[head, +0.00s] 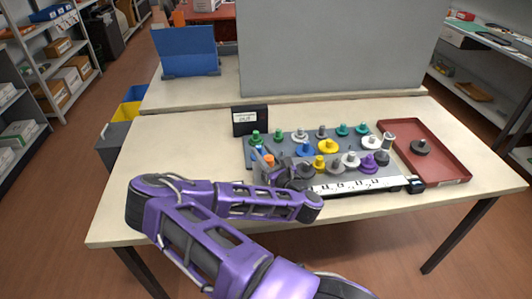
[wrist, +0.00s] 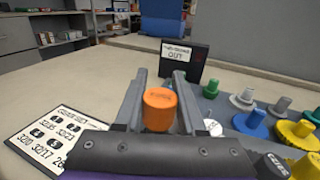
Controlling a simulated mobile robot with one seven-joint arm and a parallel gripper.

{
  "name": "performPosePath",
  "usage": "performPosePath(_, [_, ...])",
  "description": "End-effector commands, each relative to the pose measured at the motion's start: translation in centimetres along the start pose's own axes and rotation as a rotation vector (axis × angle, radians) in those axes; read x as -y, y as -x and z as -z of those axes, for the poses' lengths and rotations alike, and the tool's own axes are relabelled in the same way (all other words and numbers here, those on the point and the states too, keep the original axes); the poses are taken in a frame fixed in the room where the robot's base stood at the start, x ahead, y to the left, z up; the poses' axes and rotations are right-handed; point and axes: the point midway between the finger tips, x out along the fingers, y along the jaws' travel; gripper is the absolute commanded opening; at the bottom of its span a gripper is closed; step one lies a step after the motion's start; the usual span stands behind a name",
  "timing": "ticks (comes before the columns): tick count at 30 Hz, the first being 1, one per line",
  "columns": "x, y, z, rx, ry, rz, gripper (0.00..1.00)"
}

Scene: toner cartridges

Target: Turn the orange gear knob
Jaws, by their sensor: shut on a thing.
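The orange gear knob (wrist: 160,108) stands upright between the two fingers of my gripper (wrist: 157,95) in the wrist view. The fingers are shut on it, one at each side. In the head view the orange knob (head: 269,159) shows at the left front of the grey board (head: 292,137), with my gripper (head: 272,160) around it. My gripper and forearm hide the lower part of the knob and its base.
Several coloured gear knobs, among them a yellow one (head: 327,146) and a green one (head: 255,135), crowd the board to the right and behind. A black sign (head: 249,120) stands behind. A red tray (head: 440,155) is at right.

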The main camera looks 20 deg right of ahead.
Motion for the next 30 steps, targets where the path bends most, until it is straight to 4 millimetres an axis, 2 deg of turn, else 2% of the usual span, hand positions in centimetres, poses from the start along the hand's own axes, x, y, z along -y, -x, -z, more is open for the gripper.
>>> performPosePath(15, [-0.8, 0.0, 0.0, 0.0, 0.007, -0.255, 0.0])
performPosePath(30, [-1.1, 0.0, -0.3, 0.009, 0.004, -0.325, 0.0])
